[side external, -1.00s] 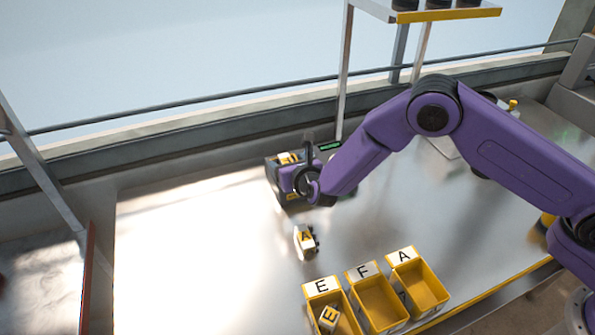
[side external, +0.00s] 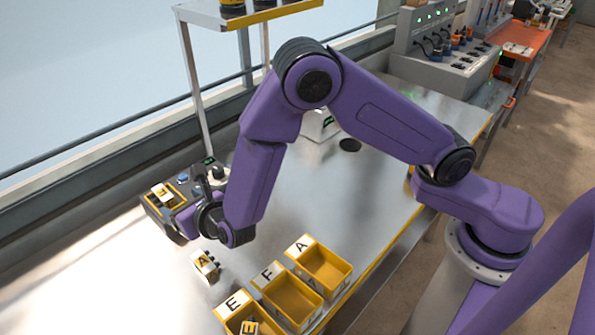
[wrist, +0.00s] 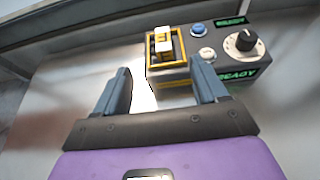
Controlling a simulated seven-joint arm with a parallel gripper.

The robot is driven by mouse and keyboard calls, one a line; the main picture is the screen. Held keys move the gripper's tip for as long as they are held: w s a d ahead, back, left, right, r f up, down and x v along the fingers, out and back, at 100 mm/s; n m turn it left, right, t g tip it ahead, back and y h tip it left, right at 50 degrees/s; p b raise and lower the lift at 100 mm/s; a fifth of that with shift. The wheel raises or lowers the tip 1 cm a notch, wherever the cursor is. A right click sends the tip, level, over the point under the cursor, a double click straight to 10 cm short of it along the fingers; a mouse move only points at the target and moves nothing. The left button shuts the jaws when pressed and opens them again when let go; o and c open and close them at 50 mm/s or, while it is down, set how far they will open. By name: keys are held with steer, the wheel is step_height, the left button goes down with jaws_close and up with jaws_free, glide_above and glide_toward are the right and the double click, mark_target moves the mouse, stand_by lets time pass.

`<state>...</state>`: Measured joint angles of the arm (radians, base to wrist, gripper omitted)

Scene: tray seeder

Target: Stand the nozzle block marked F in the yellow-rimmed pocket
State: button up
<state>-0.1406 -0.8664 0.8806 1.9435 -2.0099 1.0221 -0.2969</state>
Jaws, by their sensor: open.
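A small white-and-yellow block (side external: 162,193) sits in the yellow-rimmed pocket on top of a dark grey device (side external: 156,213). Its letter is turned and hard to read, F or E. In the wrist view, the block (wrist: 163,42) rises above the yellow rim (wrist: 182,62), near the centre top, and looks upright. My gripper (wrist: 163,92) is open, its two fingers apart with nothing held between them. The device's near face shows beyond and between the fingertips. In the side view my gripper (side external: 190,224) is low beside the device, its fingers partly hidden.
A block marked A (side external: 204,266) stands on the bench in front of the gripper. Yellow bins marked E (side external: 232,304), F (side external: 267,274) and A (side external: 300,246) line the front edge; bin E holds an E block (side external: 249,327). A knob (wrist: 244,40) and blue button (wrist: 198,29) sit beside the pocket.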

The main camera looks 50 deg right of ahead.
steer(key=s+d+r+m+g+h, duration=0.25)
steer(key=s+d+r+m, duration=0.2)
steer(key=d+m, duration=0.35)
steer(key=s+d+r+m+g+h, duration=0.2)
steer(key=s+d+r+m+g, duration=0.25)
steer(key=d, duration=0.55)
steer(key=s+d+r+m+g+y, duration=0.1)
steer(key=s+d+m+g+y, duration=0.1)
steer(key=s, duration=1)
steer(key=s+d+r+m+g+y, duration=0.1)
steer(key=s+d+m+g, duration=0.3)
steer(key=s+m, duration=0.5)
steer(key=s+d+y, duration=0.1)
steer(key=s+d, duration=0.1)
steer(key=s, duration=0.2)
steer(key=shift+d+y, duration=0.25)
steer(key=shift+y, duration=0.1)
